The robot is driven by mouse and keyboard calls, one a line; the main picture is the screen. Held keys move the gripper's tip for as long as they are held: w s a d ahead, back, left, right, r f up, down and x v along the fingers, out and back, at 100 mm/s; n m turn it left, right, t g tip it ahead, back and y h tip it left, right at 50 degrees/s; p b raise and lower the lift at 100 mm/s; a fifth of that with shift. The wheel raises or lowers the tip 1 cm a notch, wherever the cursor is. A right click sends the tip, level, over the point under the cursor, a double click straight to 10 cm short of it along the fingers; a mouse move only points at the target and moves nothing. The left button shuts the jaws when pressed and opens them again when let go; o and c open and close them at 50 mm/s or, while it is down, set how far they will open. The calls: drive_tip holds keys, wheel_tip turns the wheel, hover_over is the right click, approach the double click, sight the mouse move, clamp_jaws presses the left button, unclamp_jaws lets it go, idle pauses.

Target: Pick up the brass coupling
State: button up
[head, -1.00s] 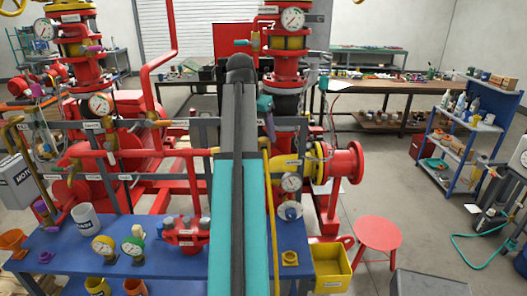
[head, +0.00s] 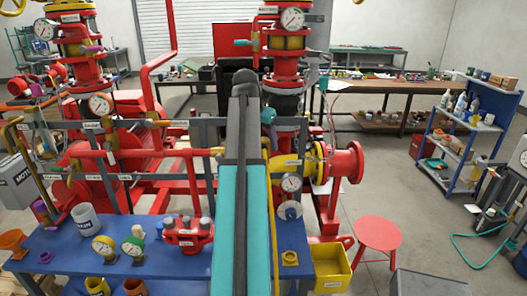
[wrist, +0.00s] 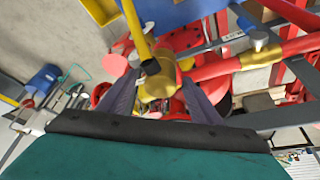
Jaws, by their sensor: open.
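In the wrist view my gripper (wrist: 158,88) is open, with one grey-purple finger on each side of a brass fitting (wrist: 156,82). The fitting looks like the brass coupling, but I cannot be sure.
A red pipe (wrist: 298,46) with a brass end (wrist: 260,44) runs close by on the right in the wrist view. In the head view, a yellow bin (head: 331,268) and a red stool (head: 377,233) stand right of the bench. Open floor lies further right.

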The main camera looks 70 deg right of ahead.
sight(266, 138)
idle(0.3)
drive_tip(key=c, duration=1.3)
drive_tip(key=shift+o, duration=0.2)
drive_tip(key=shift+r, duration=0.1)
drive_tip(key=shift+d+r, duration=0.1)
drive_tip(key=shift+r, duration=1.7)
drive_tip(key=w+a, duration=0.3)
drive_tip(key=a, duration=0.4)
drive_tip(key=w+a+r, duration=0.1)
drive_tip(key=w+a, duration=0.3)
drive_tip(key=a, duration=0.3)
drive_tip(key=shift+a, duration=0.3)
drive_tip(key=shift+r, duration=0.1)
drive_tip(key=shift+w, duration=0.1)
